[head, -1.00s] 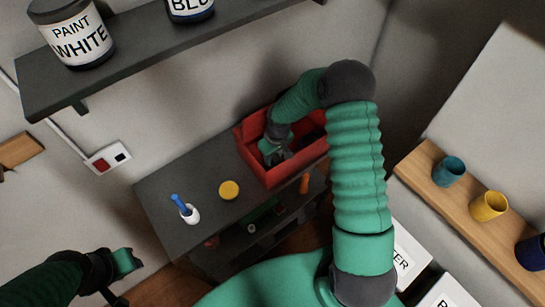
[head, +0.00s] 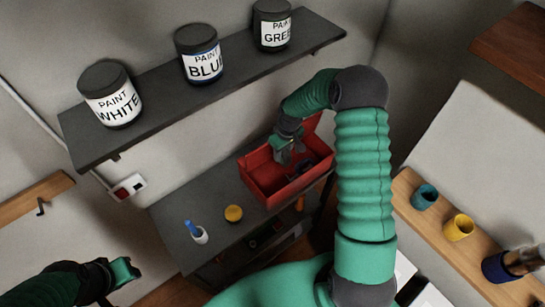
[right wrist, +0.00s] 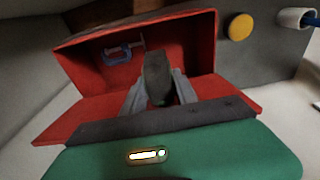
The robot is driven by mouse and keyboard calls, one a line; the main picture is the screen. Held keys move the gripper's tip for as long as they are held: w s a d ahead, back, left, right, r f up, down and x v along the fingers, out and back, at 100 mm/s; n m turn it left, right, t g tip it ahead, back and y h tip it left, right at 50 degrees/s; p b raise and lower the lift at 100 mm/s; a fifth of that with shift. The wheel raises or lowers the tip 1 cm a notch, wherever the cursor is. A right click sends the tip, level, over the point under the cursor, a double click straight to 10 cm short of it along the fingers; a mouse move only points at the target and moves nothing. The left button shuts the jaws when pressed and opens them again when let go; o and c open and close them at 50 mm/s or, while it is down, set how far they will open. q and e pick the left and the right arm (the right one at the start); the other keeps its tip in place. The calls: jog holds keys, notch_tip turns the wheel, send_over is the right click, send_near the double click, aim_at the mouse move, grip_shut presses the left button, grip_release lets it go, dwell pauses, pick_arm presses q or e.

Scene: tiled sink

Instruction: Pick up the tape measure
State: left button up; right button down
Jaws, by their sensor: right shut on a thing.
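My right gripper (head: 284,156) is over the red toolbox (head: 262,190). In the right wrist view its two grey fingers (right wrist: 158,95) are shut on a dark grey, block-like thing (right wrist: 157,70), which I take to be the tape measure, seen edge-on. Its markings do not show. In the head view the gripper hides most of it. My left gripper (head: 124,272) is at the lower left, away from the toolbox; its finger gap is not clear.
A blue clamp (right wrist: 120,53) lies inside the toolbox. A shelf (head: 150,140) with paint cans hangs above. Cups stand on the right ledge (head: 440,250).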

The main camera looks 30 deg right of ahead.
jog(key=w+d+b, duration=0.1)
jog(key=d+b, duration=0.4)
jog(key=d, duration=2.2)
jog(key=shift+w+b, duration=0.25)
jog(key=shift+b, duration=0.15)
